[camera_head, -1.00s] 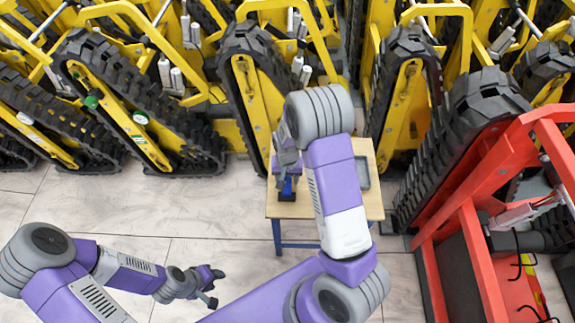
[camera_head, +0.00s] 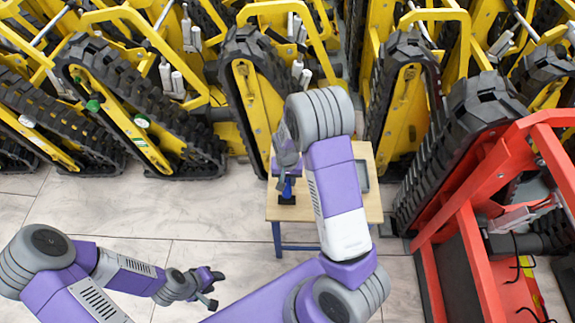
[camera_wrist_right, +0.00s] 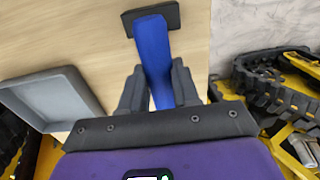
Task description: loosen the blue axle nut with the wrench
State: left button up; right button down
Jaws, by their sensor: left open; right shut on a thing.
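My right gripper (camera_wrist_right: 157,82) is shut on a blue bar (camera_wrist_right: 151,45), which looks like the wrench's handle. In the wrist view the bar runs between the fingers to a black block (camera_wrist_right: 170,14) by the table top. In the head view the bar (camera_head: 287,186) shows just above the black block (camera_head: 287,201) on the small table. I cannot tell whether the bar is apart from the block. My left gripper (camera_head: 213,288) is open and empty over the floor, left of the table. I cannot make out a blue axle nut on the carriers.
The small wooden table (camera_head: 310,211) bears a grey tray (camera_wrist_right: 55,97), partly hidden by my right arm in the head view. A red carrier (camera_head: 455,215) stands right. The floor front left is clear.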

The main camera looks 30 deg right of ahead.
jog(key=shift+r+p, duration=2.3)
jog(key=shift+r, duration=0.65)
